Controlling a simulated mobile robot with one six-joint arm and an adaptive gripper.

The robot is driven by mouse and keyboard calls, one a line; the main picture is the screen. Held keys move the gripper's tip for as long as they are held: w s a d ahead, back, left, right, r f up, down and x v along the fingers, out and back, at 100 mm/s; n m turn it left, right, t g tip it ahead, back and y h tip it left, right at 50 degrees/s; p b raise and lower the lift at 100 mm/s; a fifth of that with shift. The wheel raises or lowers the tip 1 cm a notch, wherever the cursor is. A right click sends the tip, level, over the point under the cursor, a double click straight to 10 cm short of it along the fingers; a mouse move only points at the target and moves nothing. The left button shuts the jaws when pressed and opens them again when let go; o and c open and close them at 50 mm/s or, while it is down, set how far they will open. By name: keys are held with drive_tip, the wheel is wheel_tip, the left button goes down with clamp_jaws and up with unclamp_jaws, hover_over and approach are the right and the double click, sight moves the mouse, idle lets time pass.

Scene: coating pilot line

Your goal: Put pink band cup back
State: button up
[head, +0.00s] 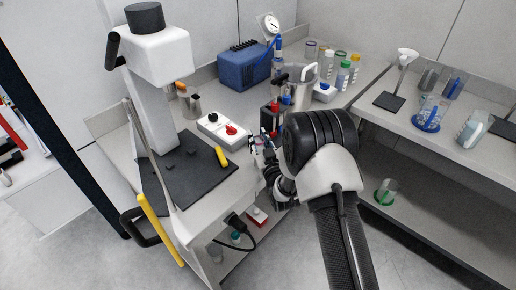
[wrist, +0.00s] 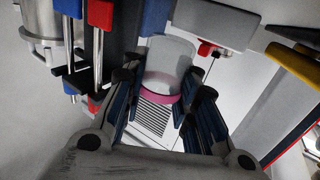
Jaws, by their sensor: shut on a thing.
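The pink band cup (wrist: 168,68) is a clear cup with a pink ring, in the middle of the wrist view. My gripper (wrist: 162,92) is shut on it, with a finger on each side near the band. In the head view my gripper (head: 264,146) is at the right edge of the press bench, beside the white switch box. The cup is too small and too covered by my gripper to make out clearly there. I cannot tell whether the cup touches anything below.
A black rack with blue and red handled tools (wrist: 118,30) stands close left of the cup in the wrist view. The white switch box (head: 222,130) and a yellow handle (head: 221,157) are nearby. The right bench holds a blue round holder with clear cups (head: 427,124). A green-banded cup (head: 386,191) stands below.

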sight(260, 152)
drive_tip(key=shift+f+b, duration=0.4)
drive_tip(key=shift+f, duration=1.35)
drive_tip(key=shift+f, duration=0.2)
drive_tip(key=o, duration=1)
drive_tip(key=shift+r, duration=0.1)
